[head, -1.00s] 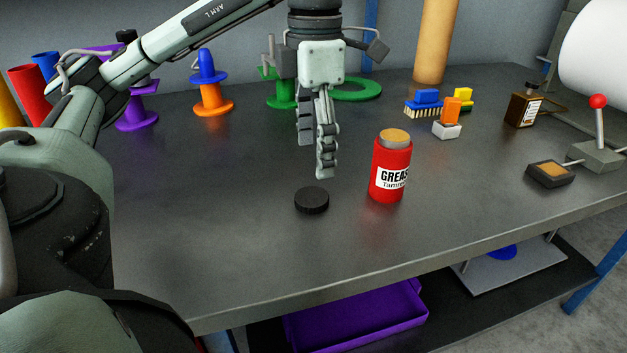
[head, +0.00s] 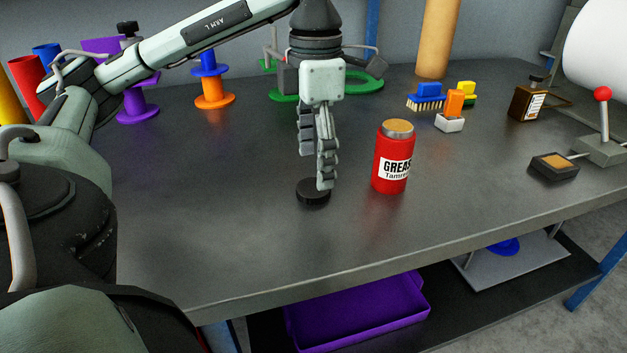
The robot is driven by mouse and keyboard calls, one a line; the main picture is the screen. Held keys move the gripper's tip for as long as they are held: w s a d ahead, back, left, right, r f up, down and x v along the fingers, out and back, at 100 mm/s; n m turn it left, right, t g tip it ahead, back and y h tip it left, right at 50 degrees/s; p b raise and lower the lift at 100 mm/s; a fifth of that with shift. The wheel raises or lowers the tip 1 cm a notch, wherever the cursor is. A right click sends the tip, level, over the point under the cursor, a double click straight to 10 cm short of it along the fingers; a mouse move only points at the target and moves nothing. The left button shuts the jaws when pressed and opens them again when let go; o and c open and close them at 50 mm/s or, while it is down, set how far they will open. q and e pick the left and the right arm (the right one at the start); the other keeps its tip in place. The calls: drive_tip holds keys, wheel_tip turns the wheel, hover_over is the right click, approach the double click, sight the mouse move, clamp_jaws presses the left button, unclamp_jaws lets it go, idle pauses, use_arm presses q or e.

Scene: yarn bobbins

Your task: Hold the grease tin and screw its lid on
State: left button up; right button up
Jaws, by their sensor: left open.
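The red grease tin (head: 391,160) stands upright on the dark bench, its silver-rimmed mouth uncovered and showing tan grease. Its label reads GREASE in part. The black round lid (head: 311,194) lies flat on the bench to the left of the tin. My left gripper (head: 318,182) points down right over the lid, with its fingers open. The nearer finger overlaps the lid's right part in the picture; I cannot tell whether it touches. The other finger is partly hidden behind it. My right gripper is not in view.
Orange (head: 213,92) and purple (head: 138,103) bobbins stand at the back left. A blue brush (head: 426,97), an orange and white block (head: 450,118) and a brown bottle (head: 525,103) are at the back right. A red-knobbed lever (head: 603,115) stands far right. The bench front is clear.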

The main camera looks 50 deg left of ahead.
sight(314, 186)
use_arm(q)
drive_tip(key=f, duration=0.4)
drive_tip(key=shift+a, duration=0.2)
drive_tip(key=shift+c, duration=0.3)
drive_tip(key=c, duration=0.8)
